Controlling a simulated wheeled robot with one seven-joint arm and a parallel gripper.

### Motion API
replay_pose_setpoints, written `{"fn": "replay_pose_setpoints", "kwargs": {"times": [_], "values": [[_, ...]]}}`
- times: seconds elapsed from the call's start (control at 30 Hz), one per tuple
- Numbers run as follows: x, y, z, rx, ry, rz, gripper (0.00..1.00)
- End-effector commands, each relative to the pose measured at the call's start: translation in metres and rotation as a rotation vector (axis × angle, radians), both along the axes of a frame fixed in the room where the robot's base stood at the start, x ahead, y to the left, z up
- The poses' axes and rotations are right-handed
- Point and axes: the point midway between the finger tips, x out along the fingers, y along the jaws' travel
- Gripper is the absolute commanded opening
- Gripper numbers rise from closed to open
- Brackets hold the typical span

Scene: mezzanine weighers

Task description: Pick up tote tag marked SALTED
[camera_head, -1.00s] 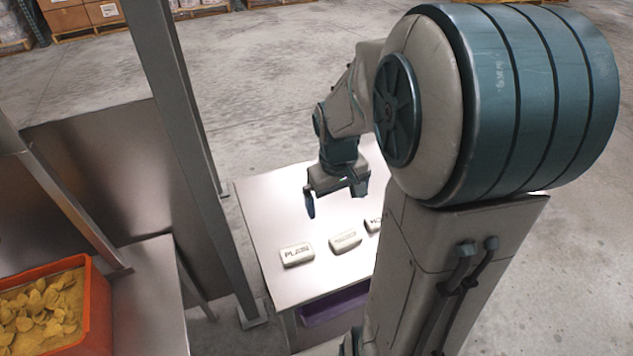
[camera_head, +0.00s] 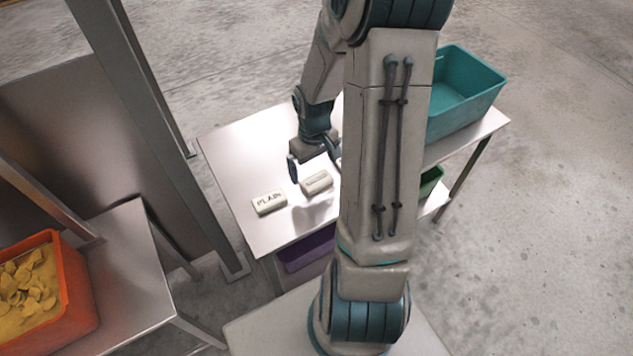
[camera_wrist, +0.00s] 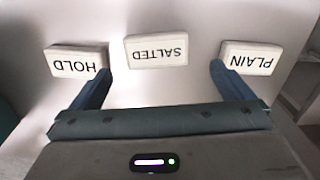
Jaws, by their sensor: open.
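The tote tag marked SALTED (camera_wrist: 155,51) is a pale block lying on the table, upside down in the wrist view. It sits between the HOLD tag (camera_wrist: 78,61) and the PLAIN tag (camera_wrist: 250,57), ahead of the gap between my fingers. My gripper (camera_wrist: 160,80) is open and empty, with its two blue fingers apart. In the head view my gripper (camera_head: 314,165) is above the table beside the middle tag (camera_head: 316,182), whose lettering is too small to read. The PLAIN tag (camera_head: 269,202) lies to its left; the HOLD tag is mostly hidden by my arm.
The metal table (camera_head: 235,150) carries a teal bin (camera_head: 465,90) at its right end. A purple bin (camera_head: 305,254) and a green bin (camera_head: 430,182) are below the tabletop. An orange crate of chips (camera_head: 75,310) stands at left, near a metal post (camera_head: 150,130).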

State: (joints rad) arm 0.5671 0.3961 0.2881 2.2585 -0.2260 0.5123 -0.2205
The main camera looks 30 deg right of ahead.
Motion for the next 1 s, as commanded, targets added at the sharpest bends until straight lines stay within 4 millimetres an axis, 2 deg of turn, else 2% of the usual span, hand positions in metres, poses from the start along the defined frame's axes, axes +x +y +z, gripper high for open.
{"fn": "replay_pose_setpoints", "kwargs": {"times": [0.33,0.67,0.8,0.83,1.0], "values": [[-0.008,-0.005,-0.045,0.002,0.002,0.002,1.0],[-0.008,-0.005,-0.051,0.0,0.0,0.0,1.0],[-0.008,-0.005,-0.051,0.0,0.0,0.0,0.61],[-0.008,-0.005,-0.051,0.0,0.0,0.0,0.55],[-0.008,-0.005,-0.051,0.0,0.0,0.0,0.54]]}}
